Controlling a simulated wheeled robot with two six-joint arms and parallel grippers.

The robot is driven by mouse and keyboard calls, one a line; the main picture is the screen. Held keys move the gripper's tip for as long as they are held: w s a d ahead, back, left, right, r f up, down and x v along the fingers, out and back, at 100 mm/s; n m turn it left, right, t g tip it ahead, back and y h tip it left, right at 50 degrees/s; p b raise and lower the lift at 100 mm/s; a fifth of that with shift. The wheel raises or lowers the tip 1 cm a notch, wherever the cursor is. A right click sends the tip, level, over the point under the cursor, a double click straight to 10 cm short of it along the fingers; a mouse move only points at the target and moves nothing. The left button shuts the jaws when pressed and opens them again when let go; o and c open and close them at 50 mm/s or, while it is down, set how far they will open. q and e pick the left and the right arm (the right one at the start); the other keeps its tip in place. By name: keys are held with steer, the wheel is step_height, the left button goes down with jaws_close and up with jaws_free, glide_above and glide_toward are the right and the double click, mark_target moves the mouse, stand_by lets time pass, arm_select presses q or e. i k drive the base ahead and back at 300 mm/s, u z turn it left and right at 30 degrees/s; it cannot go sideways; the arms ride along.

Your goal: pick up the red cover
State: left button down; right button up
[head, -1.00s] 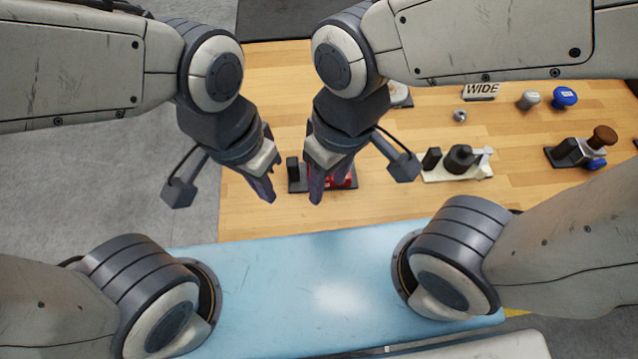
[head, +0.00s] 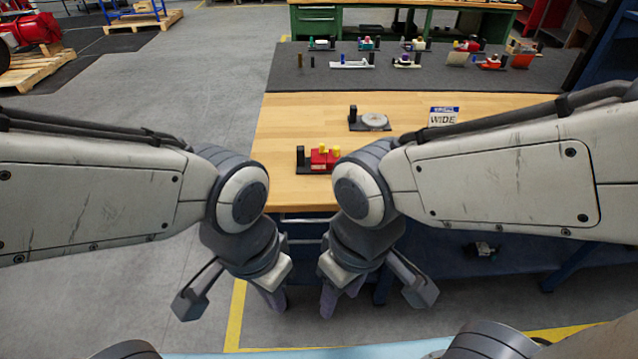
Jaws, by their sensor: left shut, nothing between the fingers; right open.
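A red part (head: 320,161) with yellow tops sits on a dark base at the near edge of the wooden table, beside a black upright block (head: 300,157). It looks like the red cover, though my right arm partly hides its right side. My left gripper (head: 277,299) is shut and empty, pointing down. My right gripper (head: 338,300) is open and empty, pointing down. Both show lower in the picture than the table's front edge, apart from the red part.
The wooden table (head: 290,120) also carries a grey disc (head: 374,121) on a black base and a WIDE sign (head: 444,117). Several assemblies stand on the dark mat (head: 420,80) behind. My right arm covers much of the table's right side. Open floor (head: 180,90) lies left.

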mark_target(316, 163)
steer(key=u, duration=0.5)
steer(key=i, duration=1.65)
steer(key=z, duration=0.95)
